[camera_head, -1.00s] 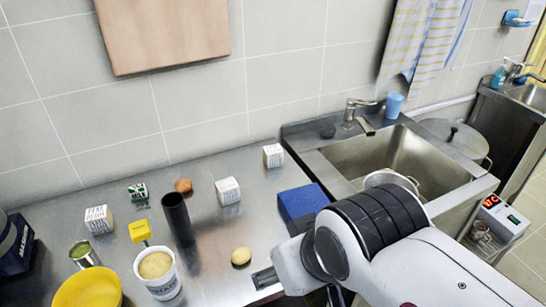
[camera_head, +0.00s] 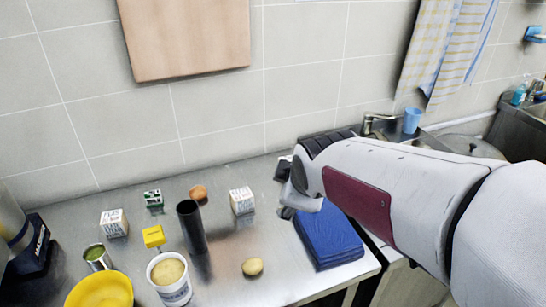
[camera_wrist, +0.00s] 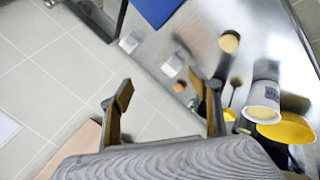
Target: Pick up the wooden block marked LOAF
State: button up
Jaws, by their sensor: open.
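Several small text-marked blocks stand on the steel counter; I cannot read LOAF on any of them. One white block (camera_head: 242,201) is in the middle, and it also shows in the wrist view (camera_wrist: 172,66). Another white block (camera_head: 284,168) is nearer the sink, partly hidden behind my arm; it shows at the upper middle of the wrist view (camera_wrist: 130,42). A third white block (camera_head: 113,223) stands at the left, beside a green-and-white block (camera_head: 153,198) and a yellow block (camera_head: 154,236). My gripper (camera_wrist: 160,82) is open and empty, above and apart from the blocks.
A dark upright cylinder (camera_head: 191,227), a brown round item (camera_head: 198,192), a tub (camera_head: 170,280), a yellow bowl (camera_head: 100,290) and a can (camera_head: 97,257) crowd the left. A yellowish round item (camera_head: 252,267) and a blue slab (camera_head: 328,236) lie at the front. The tiled wall is behind.

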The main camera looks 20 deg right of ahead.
jog(key=w+d+f+n+t, duration=0.1)
jog(key=w+d+f+n, duration=0.3)
jog(key=w+f+n, duration=0.2)
jog(key=w+d+f+n+t, duration=0.2)
jog(key=w+d+f+n, duration=0.3)
jog(key=w+n, duration=0.5)
jog(key=w+d+f+n+t, duration=0.2)
jog(key=w+d+f+n, duration=0.3)
jog(key=w, duration=0.5)
jog(key=shift+w+d+f+n, duration=0.1)
jog(key=shift+w+f+n, duration=0.1)
jog(key=shift+f+n, duration=0.45)
jog(key=shift+w+f+n, duration=0.2)
jog(key=shift+f+n, duration=0.1)
jog(key=shift+n, duration=0.65)
jog(key=shift+x, duration=1.25)
jog(key=shift+f+x, duration=0.2)
jog(key=shift+x, duration=2.45)
jog(key=shift+s, duration=0.1)
jog(key=c, duration=1.3)
